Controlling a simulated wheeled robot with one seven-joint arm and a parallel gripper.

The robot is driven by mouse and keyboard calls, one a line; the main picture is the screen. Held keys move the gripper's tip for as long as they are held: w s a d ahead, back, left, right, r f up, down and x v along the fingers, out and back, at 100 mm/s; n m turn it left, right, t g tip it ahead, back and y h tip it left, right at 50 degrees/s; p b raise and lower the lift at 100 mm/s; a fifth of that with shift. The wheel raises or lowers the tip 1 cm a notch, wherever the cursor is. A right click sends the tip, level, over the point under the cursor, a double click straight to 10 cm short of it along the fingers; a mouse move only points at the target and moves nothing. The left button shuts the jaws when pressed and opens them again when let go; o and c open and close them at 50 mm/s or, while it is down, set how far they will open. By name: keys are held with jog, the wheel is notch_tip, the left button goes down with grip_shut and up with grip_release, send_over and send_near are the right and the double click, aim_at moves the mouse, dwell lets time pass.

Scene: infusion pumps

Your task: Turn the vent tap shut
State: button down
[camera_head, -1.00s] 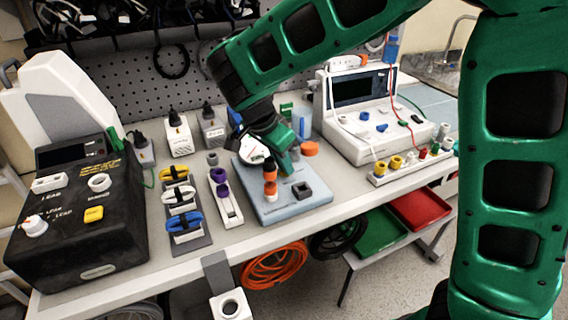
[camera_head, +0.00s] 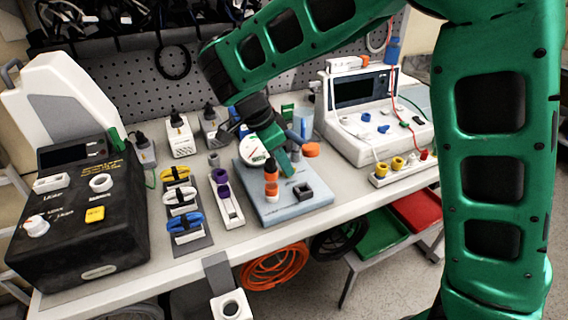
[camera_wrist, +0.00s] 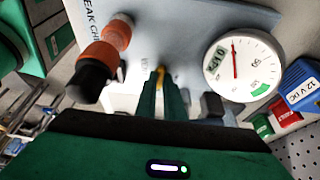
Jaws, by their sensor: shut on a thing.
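The vent tap (camera_wrist: 161,72) shows in the wrist view as a small yellow handle on the pale blue leak-check board (camera_wrist: 185,25). My gripper (camera_wrist: 161,88) has its green fingers closed together on this yellow piece. In the head view my gripper (camera_head: 288,170) points down at the board (camera_head: 262,205), and the tap is hidden by the fingers. A round white gauge (camera_wrist: 242,66) with a red needle is right of the fingers in the wrist view. An orange and black fitting (camera_wrist: 104,53) stands to their left; it also shows in the head view (camera_head: 271,178).
A dark square block (camera_head: 302,191) sits on the board. A white instrument (camera_head: 372,112) stands to the right and a black device (camera_head: 75,205) to the left. Coloured clips (camera_head: 182,205) lie left of the board. Bottles and a pegboard stand behind.

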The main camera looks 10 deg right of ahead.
jog(key=c, duration=1.9)
grip_release()
jog(key=shift+w+f, duration=0.1)
jog(key=shift+o, duration=0.2)
jog(key=v, duration=1)
jog(key=shift+a+r, duration=0.2)
jog(key=shift+r, duration=0.15)
jog(key=s+d+n+g+y, duration=0.1)
jog(key=s+d+n, duration=0.15)
jog(key=d, duration=1.15)
jog(key=s+d+n+g, duration=0.1)
jog(key=s+d, duration=0.3)
jog(key=d, duration=0.9)
jog(key=s+d+f+n+y, duration=0.1)
jog(key=s+d+f+n, duration=0.1)
jog(key=s, duration=0.8)
jog(key=s+d+f+n+y, duration=0.2)
jog(key=s+d+f, duration=0.3)
jog(key=s, duration=0.5)
jog(key=shift+s+d+f+n+t, duration=0.3)
jog(key=shift+d+n+t, duration=0.1)
jog(key=shift+d+n, duration=0.25)
